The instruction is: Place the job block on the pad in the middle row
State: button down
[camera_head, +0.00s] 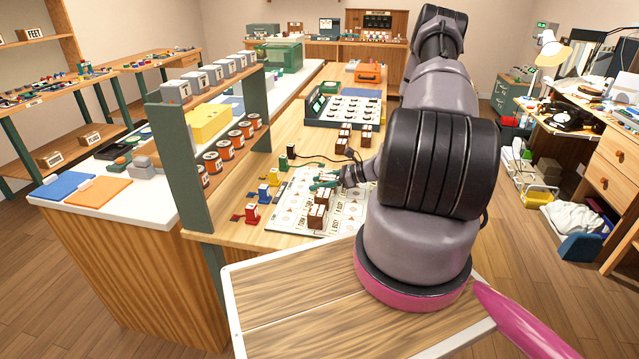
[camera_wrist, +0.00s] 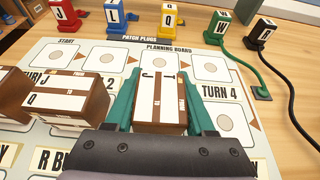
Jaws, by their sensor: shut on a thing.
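My gripper (camera_wrist: 158,100) has teal fingers shut on a brown block with a white label (camera_wrist: 160,88), marked with a dark J-like sign; I take it for the job block. It is over the planning board (camera_wrist: 262,140), between the labels TURN 2 and TURN 4. I cannot tell whether it touches the board. The top row has several white pads with grey circles (camera_wrist: 159,62). A pad (camera_wrist: 225,122) shows right of my gripper, below TURN 4. In the head view my gripper (camera_head: 325,183) is over the board (camera_head: 347,210); the held block is not clear there.
Brown blocks with white labels (camera_wrist: 68,98) stand close left of my gripper. Patch plugs, red (camera_wrist: 65,14), blue (camera_wrist: 115,16), yellow (camera_wrist: 170,20), green (camera_wrist: 222,28) and black (camera_wrist: 262,32), line the board's far edge. Cables run at the right. A shelf post (camera_head: 180,165) stands left.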

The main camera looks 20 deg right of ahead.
jog(key=shift+c, duration=1.2)
grip_release()
jog(key=shift+f, duration=0.15)
